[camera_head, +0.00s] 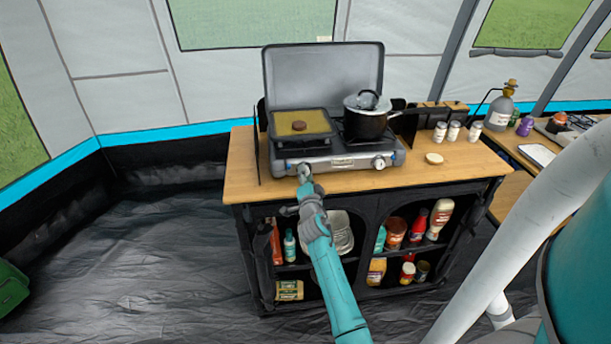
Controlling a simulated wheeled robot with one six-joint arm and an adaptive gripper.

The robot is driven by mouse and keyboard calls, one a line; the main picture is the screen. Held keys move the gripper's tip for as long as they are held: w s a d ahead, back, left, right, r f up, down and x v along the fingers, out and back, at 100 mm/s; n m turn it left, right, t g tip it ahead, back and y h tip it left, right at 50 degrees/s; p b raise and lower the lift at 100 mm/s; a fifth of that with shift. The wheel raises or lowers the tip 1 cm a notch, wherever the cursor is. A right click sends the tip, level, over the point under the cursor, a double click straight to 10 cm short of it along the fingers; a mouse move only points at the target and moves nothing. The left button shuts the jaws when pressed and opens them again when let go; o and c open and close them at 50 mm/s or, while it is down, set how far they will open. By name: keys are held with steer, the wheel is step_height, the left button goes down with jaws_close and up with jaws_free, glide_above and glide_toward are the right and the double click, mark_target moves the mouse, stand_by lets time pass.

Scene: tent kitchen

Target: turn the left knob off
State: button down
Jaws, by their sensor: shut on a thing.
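The camping stove (340,160) stands on the wooden-topped cabinet with its grey lid (322,72) raised. My gripper (304,171) is at the left end of the stove's front panel. It is shut on the left knob, which is mostly hidden behind it, so the knob's setting cannot be read. The right knob (379,163) shows uncovered at the right of the front panel. A dark pot (364,124) with a lid sits over the right burner.
The cabinet top (460,172) has clear wood right of the stove, with a small pale round item (434,158) and several jars. A gas bottle (498,110) with a hose stands behind them. Bottles and jars fill the shelves below.

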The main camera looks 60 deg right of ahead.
steer(key=shift+f, duration=0.1)
stand_by(0.4)
steer(key=c, duration=1)
jaws_free()
steer(key=shift+c, duration=0.2)
step_height(320, 180, up, 10)
